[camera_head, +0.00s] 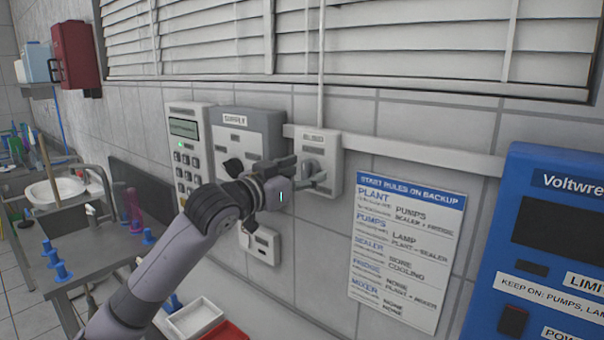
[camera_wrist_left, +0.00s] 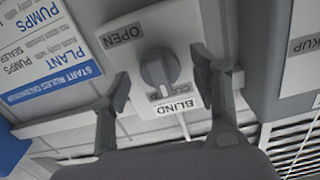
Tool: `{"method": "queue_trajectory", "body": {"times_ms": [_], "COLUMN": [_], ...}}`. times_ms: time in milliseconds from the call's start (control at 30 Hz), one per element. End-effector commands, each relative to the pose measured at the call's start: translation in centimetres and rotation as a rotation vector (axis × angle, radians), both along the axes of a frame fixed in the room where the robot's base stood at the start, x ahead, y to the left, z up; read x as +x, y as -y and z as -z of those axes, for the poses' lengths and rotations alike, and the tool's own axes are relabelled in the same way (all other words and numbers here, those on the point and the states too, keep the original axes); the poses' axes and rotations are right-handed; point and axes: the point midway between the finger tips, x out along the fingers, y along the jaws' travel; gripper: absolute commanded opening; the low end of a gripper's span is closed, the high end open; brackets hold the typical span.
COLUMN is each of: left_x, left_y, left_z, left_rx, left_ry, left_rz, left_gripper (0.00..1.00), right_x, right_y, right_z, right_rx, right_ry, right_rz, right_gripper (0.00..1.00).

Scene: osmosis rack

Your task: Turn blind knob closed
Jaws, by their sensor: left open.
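The blind knob (camera_wrist_left: 160,70) is a round grey knob with a raised grip bar on a pale switch plate (camera_head: 336,151) on the wall. In the left wrist view the plate carries the labels OPEN, CLOSED and BLIND, with the closed label partly covered by the knob. My left gripper (camera_head: 310,172) is at the plate in the head view. In the left wrist view its two open fingers (camera_wrist_left: 162,85) stand on either side of the knob, with gaps on both sides. Contact is not visible. In the head view the gripper partly hides the knob. My right gripper is not in view.
Left of the plate are a grey SUPPLY box (camera_head: 272,125) and a keypad panel (camera_head: 187,150). A rules sheet (camera_head: 405,250) and a blue Voltwre unit (camera_head: 545,245) are to the right. Window blinds (camera_head: 210,45) hang above. A white tray (camera_head: 195,318) lies below the arm.

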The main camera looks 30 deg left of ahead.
Motion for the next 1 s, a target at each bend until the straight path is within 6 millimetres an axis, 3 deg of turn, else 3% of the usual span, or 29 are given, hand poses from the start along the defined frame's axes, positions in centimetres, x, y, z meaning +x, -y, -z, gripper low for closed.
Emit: {"method": "queue_trajectory", "body": {"times_ms": [267,700,1000], "left_x": [-1.2,-8.6,-11.6], "left_y": [-0.2,-0.6,-0.9], "left_z": [0.1,0.2,0.0], "left_rx": [0.002,-0.001,-0.001], "left_ry": [-0.001,-0.003,0.0], "left_rz": [-0.001,0.001,0.0], "left_gripper": [0.56,0.56,0.56], "right_x": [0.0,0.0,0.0], "right_y": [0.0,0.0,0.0], "right_z": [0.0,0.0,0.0], "right_rx": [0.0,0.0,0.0], "right_ry": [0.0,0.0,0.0], "right_rz": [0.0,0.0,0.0], "right_gripper": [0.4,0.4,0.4]}}
